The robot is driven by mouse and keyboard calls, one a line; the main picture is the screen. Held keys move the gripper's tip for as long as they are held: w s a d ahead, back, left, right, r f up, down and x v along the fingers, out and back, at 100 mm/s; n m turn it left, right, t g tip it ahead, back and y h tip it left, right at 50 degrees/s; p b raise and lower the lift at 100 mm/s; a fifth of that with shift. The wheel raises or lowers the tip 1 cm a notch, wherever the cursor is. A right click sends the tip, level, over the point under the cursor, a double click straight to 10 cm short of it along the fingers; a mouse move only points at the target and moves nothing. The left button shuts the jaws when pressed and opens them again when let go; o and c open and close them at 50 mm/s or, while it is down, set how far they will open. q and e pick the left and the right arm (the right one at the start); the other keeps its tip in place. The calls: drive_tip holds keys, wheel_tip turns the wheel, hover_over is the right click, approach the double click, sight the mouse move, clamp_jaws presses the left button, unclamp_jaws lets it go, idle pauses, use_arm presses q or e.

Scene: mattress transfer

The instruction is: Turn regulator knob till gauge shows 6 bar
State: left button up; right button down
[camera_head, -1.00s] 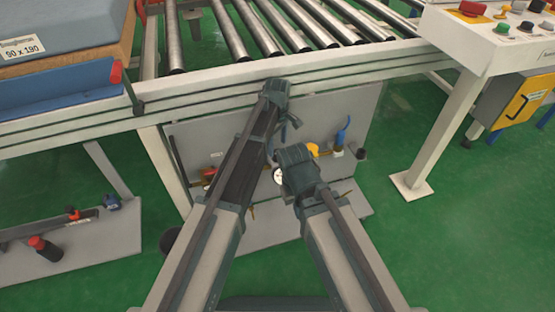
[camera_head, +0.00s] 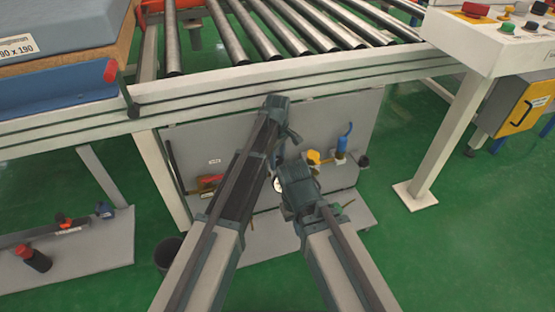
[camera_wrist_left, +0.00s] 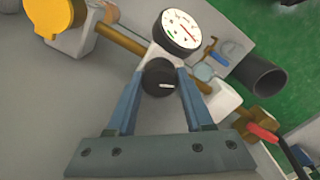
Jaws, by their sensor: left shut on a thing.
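In the left wrist view a black regulator knob (camera_wrist_left: 159,77) with a white mark on its face sits below a round white gauge (camera_wrist_left: 180,30). The gauge has a red-marked part on its dial; its exact reading is too small to tell. My left gripper (camera_wrist_left: 164,72) has its two blue fingers at either side of the knob and is shut on it. In the head view the gauge (camera_head: 277,184) shows as a small white disc between my arms, and my arms hide the knob. My right arm ends close beside the gauge; its fingers are hidden.
A yellow part (camera_wrist_left: 54,22) and a brass pipe lie left of the gauge, with a grey cup (camera_wrist_left: 264,77) and a red-handled valve (camera_wrist_left: 262,133) at right. The conveyor's white rail (camera_head: 340,82) runs above the grey panel (camera_head: 215,140). Green floor is open at right.

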use_arm(q)
clamp_jaws()
drive_tip(key=m, duration=0.3)
drive_tip(key=shift+m, duration=0.4)
drive_tip(key=m, duration=0.3)
drive_tip(key=shift+m, duration=0.3)
drive_tip(key=m, duration=0.9)
drive_tip(key=shift+m, duration=0.6)
